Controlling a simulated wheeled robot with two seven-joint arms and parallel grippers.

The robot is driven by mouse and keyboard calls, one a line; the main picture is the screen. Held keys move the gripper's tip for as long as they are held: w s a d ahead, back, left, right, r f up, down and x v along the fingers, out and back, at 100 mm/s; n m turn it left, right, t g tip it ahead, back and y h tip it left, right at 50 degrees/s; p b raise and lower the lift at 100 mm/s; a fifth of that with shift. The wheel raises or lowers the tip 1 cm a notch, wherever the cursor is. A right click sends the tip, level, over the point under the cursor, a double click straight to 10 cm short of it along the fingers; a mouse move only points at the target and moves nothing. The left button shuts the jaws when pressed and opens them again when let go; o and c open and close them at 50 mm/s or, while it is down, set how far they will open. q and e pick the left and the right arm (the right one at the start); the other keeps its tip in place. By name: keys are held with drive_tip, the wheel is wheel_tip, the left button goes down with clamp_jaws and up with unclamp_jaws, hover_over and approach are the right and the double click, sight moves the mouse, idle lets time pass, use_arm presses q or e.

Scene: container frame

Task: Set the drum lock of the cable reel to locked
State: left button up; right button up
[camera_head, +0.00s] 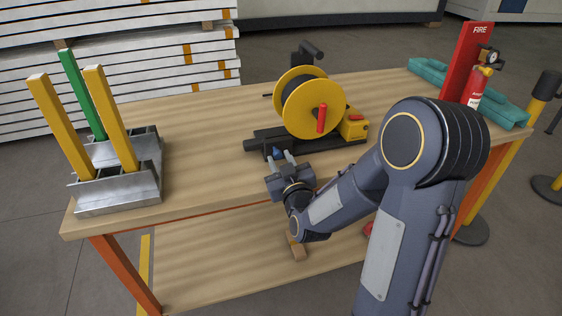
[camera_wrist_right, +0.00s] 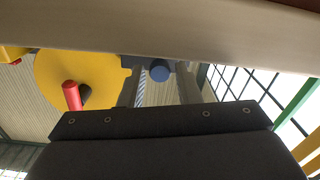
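The cable reel (camera_head: 302,92) stands on the workbench, with yellow drum discs and a red crank handle (camera_head: 321,118). Its yellow disc (camera_wrist_right: 75,80) and red handle (camera_wrist_right: 72,95) also show in the right wrist view. A small blue knob (camera_head: 278,152) sits at the front of the reel's dark base (camera_head: 262,142); it may be the drum lock. My right gripper (camera_head: 280,159) is in front of the knob, fingers apart. In the wrist view the blue knob (camera_wrist_right: 160,72) appears between the open fingers (camera_wrist_right: 158,88); contact cannot be told. My left gripper is out of view.
A metal rack (camera_head: 120,190) with yellow and green bars stands at the left of the workbench (camera_head: 205,150). A teal case (camera_head: 430,75), a red fire board (camera_head: 466,62) and an extinguisher (camera_head: 478,88) are at the right. The bench between rack and reel is clear.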

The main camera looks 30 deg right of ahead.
clamp_jaws()
drive_tip(key=shift+s+d+f+b, duration=0.15)
drive_tip(key=shift+d+f+b, duration=0.05)
drive_tip(key=shift+d+b, duration=0.5)
drive_tip(key=shift+d+r, duration=0.1)
drive_tip(key=shift+d, duration=0.05)
drive_tip(key=shift+o, duration=1.8)
unclamp_jaws()
drive_tip(key=v, duration=0.8)
